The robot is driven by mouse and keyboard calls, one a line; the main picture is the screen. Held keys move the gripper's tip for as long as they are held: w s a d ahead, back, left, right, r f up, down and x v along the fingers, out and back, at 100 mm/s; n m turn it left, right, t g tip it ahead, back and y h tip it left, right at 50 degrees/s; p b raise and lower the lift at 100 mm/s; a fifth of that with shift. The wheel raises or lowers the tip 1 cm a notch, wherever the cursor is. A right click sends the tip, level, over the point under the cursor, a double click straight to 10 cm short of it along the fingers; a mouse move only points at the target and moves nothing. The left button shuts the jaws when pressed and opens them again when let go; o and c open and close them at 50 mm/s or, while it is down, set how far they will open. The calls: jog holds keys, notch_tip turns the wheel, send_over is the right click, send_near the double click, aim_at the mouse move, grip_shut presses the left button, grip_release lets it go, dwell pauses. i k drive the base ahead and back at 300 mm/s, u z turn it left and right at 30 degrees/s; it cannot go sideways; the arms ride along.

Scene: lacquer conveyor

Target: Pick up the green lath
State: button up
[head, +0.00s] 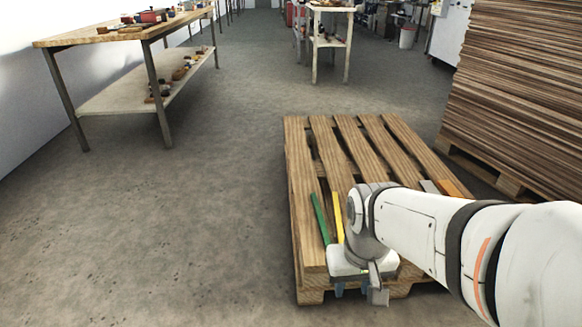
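The green lath (320,218) lies on the near left part of the wooden pallet (303,190), pointing away from me. A yellow lath (338,217) lies close beside it on its right. My gripper (358,290) is at the pallet's near edge, to the right of and nearer than the green lath. Its fingers are small and partly hidden by the wrist, so I cannot tell whether they are open. The near end of the yellow lath is hidden behind my wrist. I see nothing held.
Grey (429,187) and orange (448,188) pieces lie at the pallet's right side, partly behind my arm. A tall stack of boards (520,85) stands to the right. A workbench (110,36) stands at the upper left. The floor left of the pallet is clear.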

aim_at(323, 227)
jog(key=z, duration=0.15)
jog(key=i, duration=0.9)
jog(key=u, duration=0.05)
